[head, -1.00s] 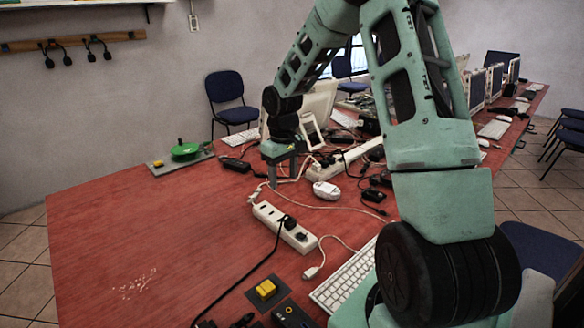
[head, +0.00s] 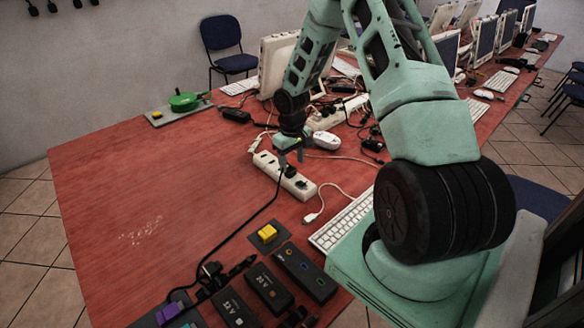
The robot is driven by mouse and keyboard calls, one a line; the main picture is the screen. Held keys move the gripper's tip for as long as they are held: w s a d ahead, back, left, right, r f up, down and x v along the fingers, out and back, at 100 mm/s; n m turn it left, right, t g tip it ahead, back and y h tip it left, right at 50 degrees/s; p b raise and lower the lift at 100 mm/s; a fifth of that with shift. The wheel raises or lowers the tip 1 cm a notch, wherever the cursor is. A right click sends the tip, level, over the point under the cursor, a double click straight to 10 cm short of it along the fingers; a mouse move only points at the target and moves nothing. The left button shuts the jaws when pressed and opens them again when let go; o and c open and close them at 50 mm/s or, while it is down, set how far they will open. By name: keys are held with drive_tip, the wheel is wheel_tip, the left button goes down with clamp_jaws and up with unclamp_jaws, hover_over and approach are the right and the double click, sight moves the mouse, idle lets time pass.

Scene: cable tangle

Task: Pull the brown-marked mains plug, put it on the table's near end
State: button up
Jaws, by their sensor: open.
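A white power strip (head: 264,160) lies on the red table (head: 150,190), to the left of the white keyboard. A black plug (head: 290,172) sits in it, and a black cable (head: 252,220) runs from there toward the near left. Another dark spot shows on the strip close by. No brown mark can be made out at this size, so I cannot tell which plug is brown-marked. My gripper (head: 290,155) is open, pointing down over the strip, just above or behind the plug. Whether its fingers touch anything cannot be told.
Black boxes (head: 268,287), a yellow button (head: 267,233) and a purple block (head: 166,312) crowd the table's near side. A keyboard (head: 342,222) lies right of the strip. Cables and a second strip (head: 335,118) lie behind. The left of the table is mostly bare.

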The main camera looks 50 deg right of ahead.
sight(292, 170)
drive_tip(key=shift+f, duration=1.7)
drive_tip(key=c, duration=1.2)
